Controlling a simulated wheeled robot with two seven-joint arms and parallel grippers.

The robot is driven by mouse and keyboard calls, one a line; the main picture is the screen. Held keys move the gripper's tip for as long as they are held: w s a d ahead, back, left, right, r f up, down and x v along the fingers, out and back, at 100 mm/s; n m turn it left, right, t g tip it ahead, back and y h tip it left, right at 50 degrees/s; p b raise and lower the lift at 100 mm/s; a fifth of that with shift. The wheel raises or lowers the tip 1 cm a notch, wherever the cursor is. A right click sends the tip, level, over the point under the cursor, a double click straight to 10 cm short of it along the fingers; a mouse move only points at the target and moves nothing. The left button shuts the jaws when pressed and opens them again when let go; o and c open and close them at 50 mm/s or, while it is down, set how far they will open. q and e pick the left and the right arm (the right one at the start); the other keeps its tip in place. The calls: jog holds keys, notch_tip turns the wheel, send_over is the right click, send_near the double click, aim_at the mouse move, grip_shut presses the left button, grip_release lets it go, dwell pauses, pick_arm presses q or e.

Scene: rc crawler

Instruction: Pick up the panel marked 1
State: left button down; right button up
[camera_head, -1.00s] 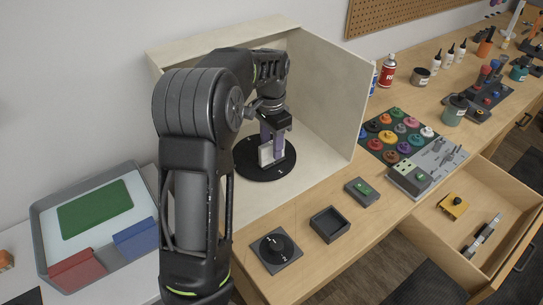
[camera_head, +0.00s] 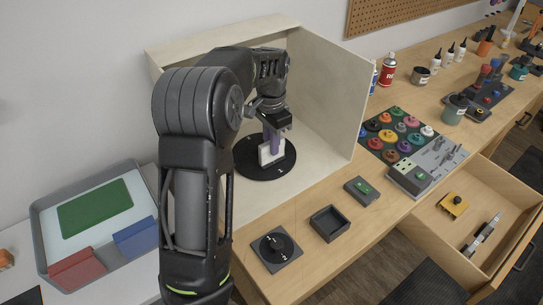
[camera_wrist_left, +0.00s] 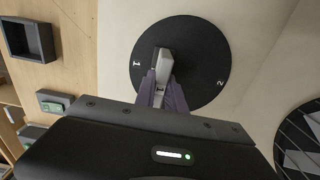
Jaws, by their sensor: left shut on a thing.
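A pale white-grey panel (camera_head: 267,154) stands upright on a round black disc (camera_head: 251,166) inside the open-fronted white booth. In the left wrist view the disc (camera_wrist_left: 205,55) has a 1 near the panel (camera_wrist_left: 165,62) and a 2 farther right. My left gripper (camera_head: 273,145) reaches down from above, its purple fingers shut on the panel's upper part. The fingers (camera_wrist_left: 162,88) hide part of the panel in the wrist view. I cannot see a number on the panel itself, nor tell whether it touches the disc. My right gripper is not in view.
The booth's side wall (camera_head: 330,90) rises right of the gripper. In front lie a dial (camera_head: 275,247), an empty dark tray (camera_head: 329,222) and a green-topped box (camera_head: 362,190). A grey tray (camera_head: 45,215) with coloured pieces lies left. An open drawer (camera_head: 430,240) juts out right.

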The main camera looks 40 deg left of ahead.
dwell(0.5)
pick_arm(q)
notch_tip(320, 180, up, 10)
jog(key=shift+r, duration=0.1)
dwell(0.4)
dwell(0.5)
